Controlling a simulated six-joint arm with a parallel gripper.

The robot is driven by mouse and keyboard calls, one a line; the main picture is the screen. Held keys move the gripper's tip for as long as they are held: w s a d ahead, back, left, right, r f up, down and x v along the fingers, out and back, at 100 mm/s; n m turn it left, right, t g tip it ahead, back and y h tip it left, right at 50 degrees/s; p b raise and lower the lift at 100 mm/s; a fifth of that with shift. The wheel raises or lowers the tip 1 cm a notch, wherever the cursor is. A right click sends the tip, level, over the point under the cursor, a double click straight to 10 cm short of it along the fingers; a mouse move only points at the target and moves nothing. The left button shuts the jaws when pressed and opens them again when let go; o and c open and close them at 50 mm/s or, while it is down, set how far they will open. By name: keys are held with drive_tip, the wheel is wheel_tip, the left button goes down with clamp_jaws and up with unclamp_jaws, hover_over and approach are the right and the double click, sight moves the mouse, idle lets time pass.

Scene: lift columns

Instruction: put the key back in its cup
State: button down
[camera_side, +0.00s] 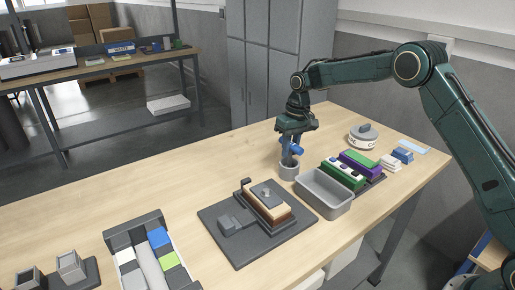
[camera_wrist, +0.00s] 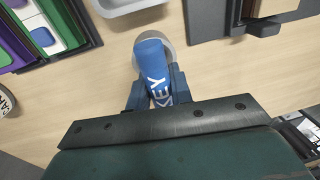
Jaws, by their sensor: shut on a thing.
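The key (camera_wrist: 155,75) is a blue piece with white "KEY" lettering. It also shows as blue in the side view (camera_side: 296,149). My gripper (camera_wrist: 153,92) is shut on it, with one finger on each side. The grey round cup (camera_side: 289,173) stands upright on the table right below my gripper. In the wrist view the cup's pale rim (camera_wrist: 169,46) shows around the far end of the key. The key's lower end is at the cup's mouth; I cannot tell how far inside it is.
A grey open bin (camera_side: 325,195) stands close on the cup's right. A dark board with a block stack (camera_side: 266,205) lies to the front left. Green and purple holders (camera_side: 350,168) and a round white device (camera_side: 364,136) are to the right. The table left of the cup is clear.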

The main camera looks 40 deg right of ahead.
sight(293, 166)
drive_tip(key=c, duration=1.3)
unclamp_jaws()
drive_tip(key=shift+f, duration=0.1)
drive_tip(key=shift+o, duration=0.2)
wheel_tip(293, 166, up, 12)
drive_tip(key=d, duration=0.1)
drive_tip(key=shift+d, duration=0.25)
drive_tip(key=shift+s, duration=0.1)
drive_tip(key=shift+r, duration=0.2)
